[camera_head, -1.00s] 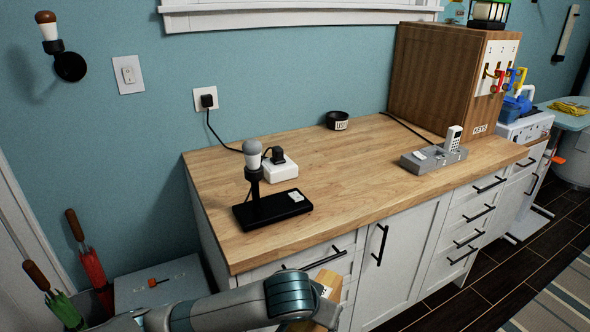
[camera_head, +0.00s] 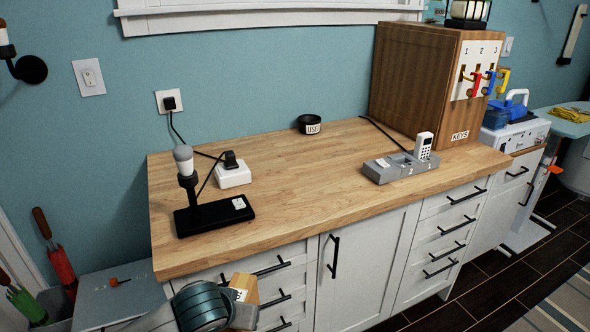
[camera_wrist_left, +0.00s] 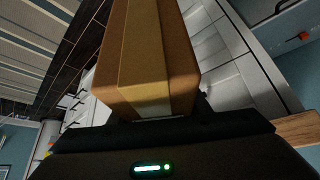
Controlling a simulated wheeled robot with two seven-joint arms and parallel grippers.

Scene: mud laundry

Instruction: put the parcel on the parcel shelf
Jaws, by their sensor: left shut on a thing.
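The parcel is a brown cardboard box with a paler tape band, and it fills the upper middle of the left wrist view (camera_wrist_left: 150,55). My left gripper (camera_wrist_left: 165,122) is shut on the parcel. In the head view the parcel (camera_head: 244,289) shows only in part at the bottom, with a white label, beyond my left arm. It is in front of the cabinet drawers, below the countertop. The gripper's fingers are hidden there by my arm. My right gripper is not in view. I cannot make out a parcel shelf.
A grey box (camera_head: 120,293) and umbrellas (camera_head: 55,255) stand at lower left.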

